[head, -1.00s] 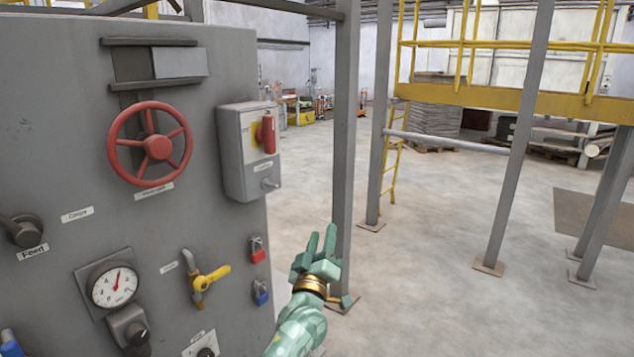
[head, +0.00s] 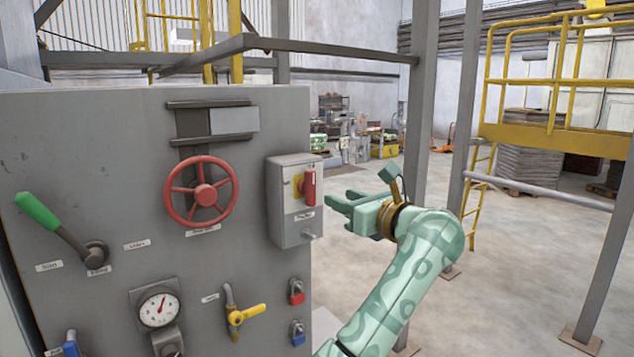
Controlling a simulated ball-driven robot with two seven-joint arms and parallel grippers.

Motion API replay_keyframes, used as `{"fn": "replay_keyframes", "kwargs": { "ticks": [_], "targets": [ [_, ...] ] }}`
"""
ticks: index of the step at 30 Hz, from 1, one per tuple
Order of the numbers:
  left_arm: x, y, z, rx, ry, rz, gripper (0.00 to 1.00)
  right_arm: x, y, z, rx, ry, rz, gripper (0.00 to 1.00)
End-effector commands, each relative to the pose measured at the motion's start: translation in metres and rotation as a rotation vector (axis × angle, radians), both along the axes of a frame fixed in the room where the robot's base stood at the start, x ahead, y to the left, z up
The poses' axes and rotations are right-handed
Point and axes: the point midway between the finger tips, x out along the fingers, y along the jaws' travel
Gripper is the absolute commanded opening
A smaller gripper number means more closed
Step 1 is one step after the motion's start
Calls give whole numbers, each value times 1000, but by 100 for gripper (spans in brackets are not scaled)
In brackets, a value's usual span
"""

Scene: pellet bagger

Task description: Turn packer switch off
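The grey switch box (head: 290,218) is mounted at the right side of the grey panel. It carries a red handle (head: 308,188), upright, on a yellow plate; its label is too small to read surely.
The panel also bears a red handwheel (head: 205,194), a green-handled lever (head: 40,212), a gauge (head: 159,308), a yellow valve handle (head: 248,313), and red (head: 297,297) and blue (head: 298,333) padlocks. A grey post (head: 420,110) stands behind my arm.

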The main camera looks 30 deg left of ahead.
Motion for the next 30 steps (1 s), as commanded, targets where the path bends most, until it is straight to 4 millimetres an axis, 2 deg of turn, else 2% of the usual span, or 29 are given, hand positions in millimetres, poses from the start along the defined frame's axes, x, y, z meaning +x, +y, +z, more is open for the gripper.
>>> {"fn": "replay_keyframes", "kwargs": {
  "ticks": [1, 6, 12, 17, 25, 26, 28, 30],
  "targets": [
    [5, 15, 4, 6, 2, 6, 40, 1, -5, 8, -7, -1, 0, 36],
    [21, 53, 4, 5, 2, 5, 40, 4, -17, 19, -21, -5, -3, 36],
    [34, 84, 3, 4, 3, 3, 40, 5, -17, 27, -22, -6, -4, 36],
    [39, 94, 1, 3, 2, 1, 40, 4, -16, 29, -20, -7, -3, 36],
    [39, 95, 0, 3, 1, 1, 40, 4, -6, 29, -8, -7, -5, 36],
    [39, 95, 0, 3, 1, 1, 34, 4, -6, 29, -7, -7, -5, 36],
    [39, 95, 0, 3, 2, 1, 15, 4, -5, 29, -6, -6, -4, 36],
    [39, 95, 0, 3, 2, 1, 12, 4, -5, 29, -7, -7, -4, 36]
  ]
}}
